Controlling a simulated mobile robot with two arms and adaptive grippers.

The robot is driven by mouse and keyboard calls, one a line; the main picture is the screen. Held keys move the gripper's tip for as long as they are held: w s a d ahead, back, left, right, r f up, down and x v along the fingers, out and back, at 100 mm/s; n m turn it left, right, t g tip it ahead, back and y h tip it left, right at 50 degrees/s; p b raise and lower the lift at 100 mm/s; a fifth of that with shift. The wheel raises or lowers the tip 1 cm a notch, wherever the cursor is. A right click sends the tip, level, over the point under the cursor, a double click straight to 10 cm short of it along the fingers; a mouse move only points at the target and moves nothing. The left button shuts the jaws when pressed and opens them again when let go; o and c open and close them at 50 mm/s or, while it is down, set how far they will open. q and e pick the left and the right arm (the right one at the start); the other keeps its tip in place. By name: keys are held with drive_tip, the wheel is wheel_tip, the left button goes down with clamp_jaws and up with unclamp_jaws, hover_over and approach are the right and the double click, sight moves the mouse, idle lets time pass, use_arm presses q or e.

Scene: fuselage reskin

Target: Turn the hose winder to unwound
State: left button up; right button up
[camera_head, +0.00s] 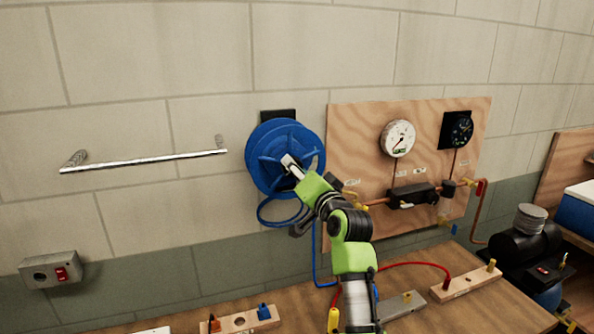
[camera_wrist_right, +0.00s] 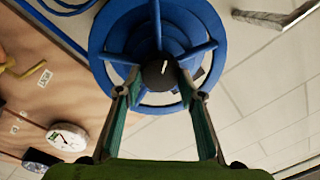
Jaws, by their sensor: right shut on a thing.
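The hose winder (camera_head: 264,155) is a blue spoked reel mounted on the wall, with blue hose looped below it. It also fills the top of the right wrist view (camera_wrist_right: 108,45). At its centre is a dark round knob (camera_wrist_right: 158,73) with a white mark. My right gripper (camera_head: 292,166) reaches to the front of the reel. In the right wrist view its two fingers (camera_wrist_right: 159,84) are closed on the knob, one on each side. In the head view the gripper and arm hide the knob. My left gripper is not in view.
A plywood panel (camera_head: 350,125) with a white gauge (camera_head: 398,138), a dark gauge (camera_head: 456,130) and a valve block (camera_head: 414,196) is right of the reel. A metal rail (camera_head: 145,162) is on the left wall. A workbench (camera_head: 440,310) with fittings and a red hose lies below.

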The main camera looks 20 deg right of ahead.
drive_tip(key=m, duration=0.5)
drive_tip(key=shift+f, duration=0.2)
drive_tip(key=shift+m, duration=0.3)
drive_tip(key=o, duration=1.1)
drive_tip(key=shift+r, duration=0.1)
